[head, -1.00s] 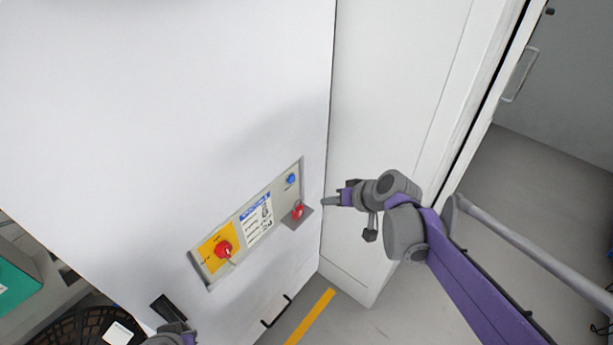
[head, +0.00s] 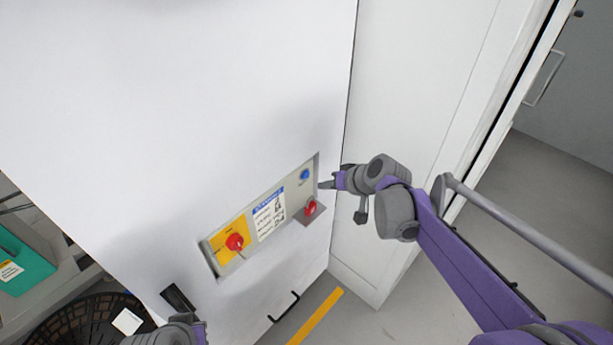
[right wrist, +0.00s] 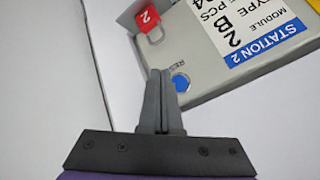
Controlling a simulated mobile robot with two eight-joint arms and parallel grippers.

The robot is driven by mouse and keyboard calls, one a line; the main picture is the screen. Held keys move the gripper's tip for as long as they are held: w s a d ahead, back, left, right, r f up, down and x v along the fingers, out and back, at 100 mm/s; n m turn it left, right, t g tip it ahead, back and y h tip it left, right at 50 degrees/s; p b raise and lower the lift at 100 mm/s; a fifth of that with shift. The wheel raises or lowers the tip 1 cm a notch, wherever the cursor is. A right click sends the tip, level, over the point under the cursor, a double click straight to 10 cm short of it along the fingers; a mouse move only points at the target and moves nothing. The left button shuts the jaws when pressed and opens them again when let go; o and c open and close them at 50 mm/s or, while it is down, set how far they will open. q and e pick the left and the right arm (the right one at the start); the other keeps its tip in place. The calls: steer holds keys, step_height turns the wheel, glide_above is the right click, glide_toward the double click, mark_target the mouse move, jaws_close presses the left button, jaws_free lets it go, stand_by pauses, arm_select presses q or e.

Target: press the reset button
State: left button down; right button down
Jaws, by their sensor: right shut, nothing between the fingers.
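The reset button is the blue round button (head: 305,174) at the upper right end of a grey control panel (head: 227,262) on a white wall. In the right wrist view the blue button (right wrist: 181,83) sits just right of the fingertips, with the letters "RES" beside it. My right gripper (head: 322,185) is shut and empty, its tips close to the panel's right end; it also shows in the right wrist view (right wrist: 160,74). I cannot tell whether the tips touch anything. My left gripper (head: 178,298) shows at the bottom left, its fingers dark and unclear.
The panel also bears a red knob on a yellow plate (head: 235,242), a "STATION 2" label (right wrist: 262,40), and a red padlock tag (head: 311,207) below the blue button. A black basket (head: 75,325) and a green box (head: 25,270) stand at the lower left.

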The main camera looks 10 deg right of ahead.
steer(key=shift+w+a, duration=0.85)
steer(key=shift+w, duration=0.25)
stand_by(1.3)
steer(key=shift+w+a, duration=0.25)
steer(key=shift+w, duration=0.1)
steer(key=shift+w+a, duration=0.25)
steer(key=shift+w, duration=0.05)
stand_by(0.7)
steer(key=shift+s+d, duration=0.5)
steer(key=shift+s, duration=0.15)
steer(key=shift+d, duration=0.1)
steer(key=s+d, duration=0.1)
steer(key=s, duration=0.1)
steer(key=s+d, duration=0.2)
steer(key=shift+p, duration=0.35)
